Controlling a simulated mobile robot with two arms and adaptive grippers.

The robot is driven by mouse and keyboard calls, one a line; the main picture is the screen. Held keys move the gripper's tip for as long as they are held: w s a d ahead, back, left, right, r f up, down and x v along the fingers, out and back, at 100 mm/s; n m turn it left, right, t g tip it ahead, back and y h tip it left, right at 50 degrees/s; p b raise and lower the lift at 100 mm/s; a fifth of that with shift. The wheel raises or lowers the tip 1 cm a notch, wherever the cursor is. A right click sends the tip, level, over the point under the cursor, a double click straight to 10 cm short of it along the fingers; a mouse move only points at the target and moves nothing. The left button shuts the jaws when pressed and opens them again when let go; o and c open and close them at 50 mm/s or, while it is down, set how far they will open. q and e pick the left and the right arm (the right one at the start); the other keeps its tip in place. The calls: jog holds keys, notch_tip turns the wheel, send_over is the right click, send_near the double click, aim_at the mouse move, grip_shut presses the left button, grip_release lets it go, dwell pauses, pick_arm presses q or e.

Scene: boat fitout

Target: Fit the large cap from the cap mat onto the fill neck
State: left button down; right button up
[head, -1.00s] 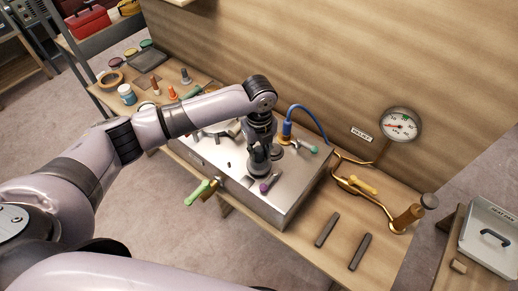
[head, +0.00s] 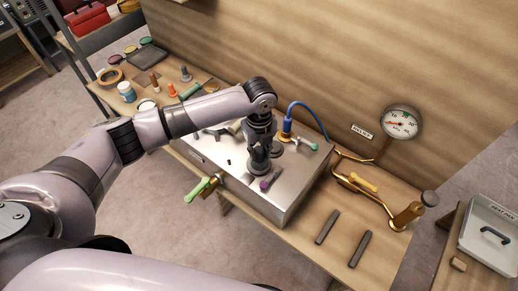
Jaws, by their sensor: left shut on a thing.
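My left gripper (head: 261,162) is over the top of the metal tank box (head: 225,178), pointing down. It is shut on a dark grey round piece that looks like the large cap, mostly hidden by the fingers. The fill neck cannot be made out; the gripper and wrist cover that part of the tank top. I cannot tell whether the cap touches anything below it. My right gripper is not in view.
A purple-knobbed valve (head: 266,184) stands close to the gripper. Two dark bars (head: 327,226) rest on the bench.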

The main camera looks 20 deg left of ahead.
pick_arm(q)
jog(key=shift+f, duration=0.2)
jog(key=c, duration=1.3)
grip_release()
jog(key=shift+o, duration=0.4)
jog(key=o, duration=0.5)
notch_tip(320, 180, up, 6)
jog(key=p, duration=0.6)
jog(key=shift+r, duration=1.25)
